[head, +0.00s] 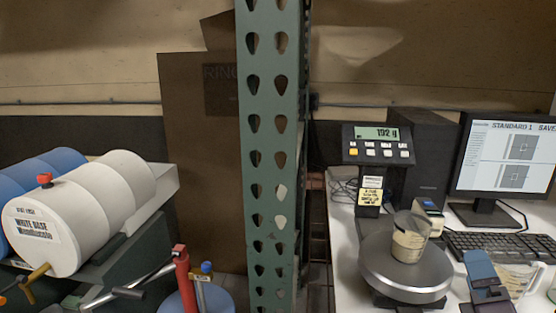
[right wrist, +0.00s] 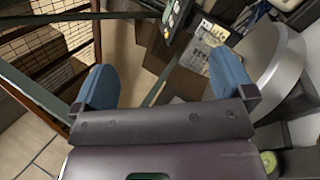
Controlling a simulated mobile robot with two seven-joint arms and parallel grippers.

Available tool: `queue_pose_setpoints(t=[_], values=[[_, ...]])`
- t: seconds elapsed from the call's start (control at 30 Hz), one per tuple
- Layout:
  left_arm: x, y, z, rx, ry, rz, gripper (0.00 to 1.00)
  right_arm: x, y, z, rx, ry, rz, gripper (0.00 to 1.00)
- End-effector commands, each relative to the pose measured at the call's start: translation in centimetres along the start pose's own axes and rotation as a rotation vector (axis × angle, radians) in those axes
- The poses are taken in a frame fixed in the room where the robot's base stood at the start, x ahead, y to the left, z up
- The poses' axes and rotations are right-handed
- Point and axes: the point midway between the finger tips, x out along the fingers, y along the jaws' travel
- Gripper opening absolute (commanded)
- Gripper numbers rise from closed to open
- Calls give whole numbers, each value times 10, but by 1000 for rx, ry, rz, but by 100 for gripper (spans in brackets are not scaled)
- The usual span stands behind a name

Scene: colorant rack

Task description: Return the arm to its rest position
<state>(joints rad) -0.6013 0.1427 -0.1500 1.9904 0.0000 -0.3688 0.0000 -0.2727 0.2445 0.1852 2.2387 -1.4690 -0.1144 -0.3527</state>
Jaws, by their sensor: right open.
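My right gripper (head: 480,264) shows at the lower right of the head view, over the desk in front of the keyboard. In the right wrist view its two blue fingers stand wide apart with nothing between them (right wrist: 162,82). A clear cup with beige contents (head: 410,244) stands on the round metal pan of the scale (head: 378,268), left of my gripper and apart from it. The pan also shows at the right of the right wrist view (right wrist: 284,62). My left gripper is in neither view.
A green perforated post (head: 262,130) stands between the desk and the white drum (head: 80,218) on the left. The scale's display (head: 377,144), a monitor (head: 505,155) and a keyboard (head: 510,246) occupy the desk. A clear container (head: 524,278) is beside my right gripper.

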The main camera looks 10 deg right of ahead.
Motion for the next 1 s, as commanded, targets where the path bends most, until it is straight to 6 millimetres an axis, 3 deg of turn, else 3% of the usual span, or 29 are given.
queue_pose_setpoints(t=[0.13,0.27,0.37,0.53,0.7,1.0], values=[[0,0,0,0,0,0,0,-26,-17,11,329,-177,-152,100],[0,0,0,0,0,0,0,-55,-42,10,603,-326,-333,100],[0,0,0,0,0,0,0,-84,-61,0,795,-431,-502,100],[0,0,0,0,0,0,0,-143,-86,-34,1071,-591,-843,100],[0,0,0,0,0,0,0,-195,-90,-69,1228,-690,-1142,100],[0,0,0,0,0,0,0,-252,-75,-107,1329,-760,-1486,100]])
